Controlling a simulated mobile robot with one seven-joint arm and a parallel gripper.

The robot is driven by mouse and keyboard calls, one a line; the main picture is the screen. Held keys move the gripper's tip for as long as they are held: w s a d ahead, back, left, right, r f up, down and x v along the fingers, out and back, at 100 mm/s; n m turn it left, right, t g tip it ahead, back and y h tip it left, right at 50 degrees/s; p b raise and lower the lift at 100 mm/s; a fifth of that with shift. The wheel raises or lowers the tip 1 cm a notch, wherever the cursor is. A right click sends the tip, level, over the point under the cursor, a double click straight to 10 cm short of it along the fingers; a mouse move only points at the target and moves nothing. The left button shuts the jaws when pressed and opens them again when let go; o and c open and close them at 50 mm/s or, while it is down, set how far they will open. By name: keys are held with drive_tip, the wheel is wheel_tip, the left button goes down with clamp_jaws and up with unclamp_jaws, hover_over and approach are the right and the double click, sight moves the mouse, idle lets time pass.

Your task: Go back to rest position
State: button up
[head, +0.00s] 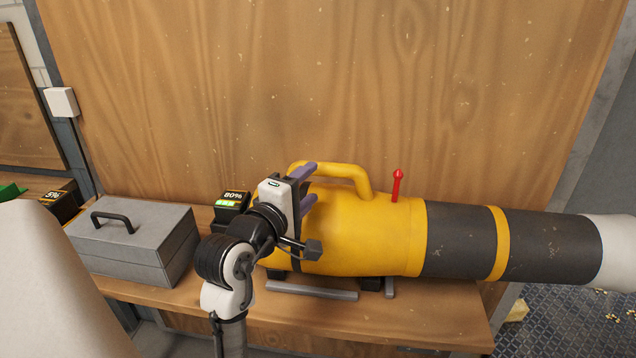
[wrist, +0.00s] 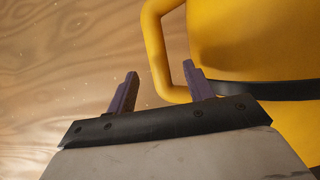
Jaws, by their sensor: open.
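My gripper (head: 309,186) is open, with its two purple fingers apart and nothing between them. In the head view it is in front of the left part of a large yellow and black cylinder device (head: 385,235), near its yellow handle (head: 345,168). In the wrist view my gripper (wrist: 160,85) has the yellow handle (wrist: 159,60) beyond its fingertips, with the yellow body (wrist: 245,40) to the right. I cannot tell whether a finger touches the handle. A red lever (head: 397,185) stands up on top of the device.
The device lies on a wooden bench (head: 420,325) against a wooden panel (head: 330,80). A grey toolbox (head: 135,245) stands at the left. A black battery box reading 80% (head: 230,208) is behind my arm. Another dark box (head: 62,203) is further left. Patterned floor (head: 570,325) shows at lower right.

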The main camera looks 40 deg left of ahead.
drive_tip(key=s+d+b, duration=0.1)
drive_tip(key=s, duration=0.7)
drive_tip(key=shift+s+d+b, duration=0.3)
drive_tip(key=shift+d, duration=0.05)
